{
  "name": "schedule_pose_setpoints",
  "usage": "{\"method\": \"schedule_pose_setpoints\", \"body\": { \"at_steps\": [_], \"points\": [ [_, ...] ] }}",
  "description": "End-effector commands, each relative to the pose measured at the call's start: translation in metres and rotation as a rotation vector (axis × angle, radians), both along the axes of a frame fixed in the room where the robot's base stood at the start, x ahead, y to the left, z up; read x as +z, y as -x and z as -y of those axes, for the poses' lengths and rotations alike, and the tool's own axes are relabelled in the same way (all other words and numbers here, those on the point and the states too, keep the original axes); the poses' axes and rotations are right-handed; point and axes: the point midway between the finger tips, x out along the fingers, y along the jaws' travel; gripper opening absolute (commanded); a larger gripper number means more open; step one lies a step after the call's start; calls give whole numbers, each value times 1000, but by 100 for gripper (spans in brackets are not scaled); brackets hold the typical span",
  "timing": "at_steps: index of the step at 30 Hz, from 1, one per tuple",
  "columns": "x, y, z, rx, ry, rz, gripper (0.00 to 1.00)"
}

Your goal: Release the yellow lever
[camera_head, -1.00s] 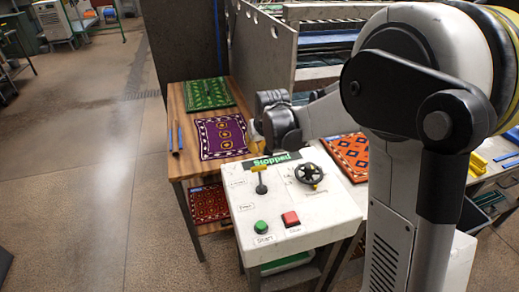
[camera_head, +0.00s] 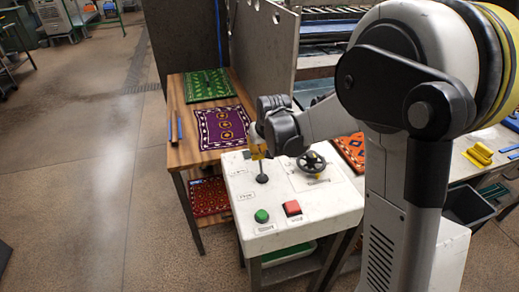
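The control panel (camera_head: 240,201) is a white box on legs in the lower middle of the head view. The yellow lever (camera_head: 262,170) stands near its left edge, its thin stem rising from a round dark base. My gripper (camera_head: 258,150) is at the lever's yellow top and overlaps it in the view. The fingertips are small and merge with the yellow, so I cannot tell whether they grip, touch or only hang near it. The panel's green display is hidden behind my gripper.
On the panel are a black handwheel (camera_head: 311,163), a green button (camera_head: 261,215) and a red button (camera_head: 292,208). A wooden table (camera_head: 180,152) with a purple rug (camera_head: 222,127) and a green rug (camera_head: 205,84) stands behind it. A grey upright wall (camera_head: 262,50) rises behind the gripper.

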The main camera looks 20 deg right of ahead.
Motion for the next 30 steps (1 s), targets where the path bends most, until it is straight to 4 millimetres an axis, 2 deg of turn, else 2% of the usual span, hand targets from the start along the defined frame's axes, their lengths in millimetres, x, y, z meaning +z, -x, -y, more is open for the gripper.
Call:
{"method": "schedule_pose_setpoints", "body": {
  "at_steps": [20,30],
  "points": [
    [5,9,0,0,0,108,0],
    [11,29,0,0,0,322,0]
  ]
}}
